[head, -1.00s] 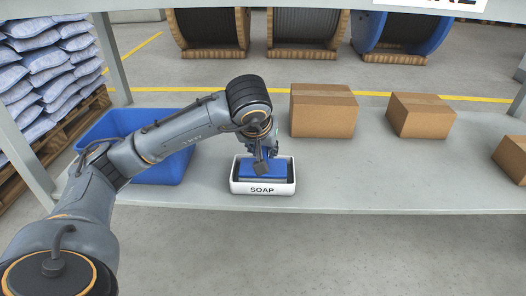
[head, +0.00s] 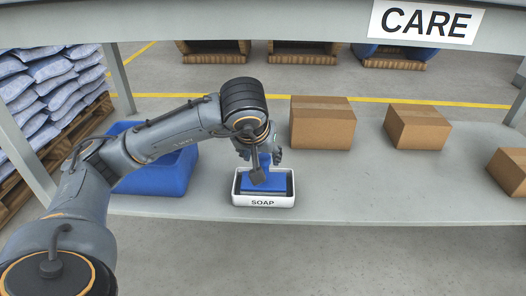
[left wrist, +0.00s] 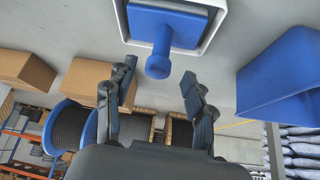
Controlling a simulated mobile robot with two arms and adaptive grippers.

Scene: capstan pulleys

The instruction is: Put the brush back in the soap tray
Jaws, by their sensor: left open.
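The blue brush (head: 280,184) sits in the white soap tray (head: 236,198), which is labelled SOAP. In the left wrist view the brush (left wrist: 158,60) shows its flat blue block and round handle inside the pale rim of the tray (left wrist: 215,24). My left gripper (head: 258,172) is just above and behind the brush in the head view. In the left wrist view its two fingers (left wrist: 160,82) are spread wide with nothing between them, and the handle end is just beyond the fingertips. My right gripper is not in view.
A blue bin (head: 165,170) stands left of the tray, behind my left arm. Cardboard boxes (head: 322,123) stand to the right on the grey shelf (head: 370,185). A grey beam with a CARE sign (head: 427,22) crosses above.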

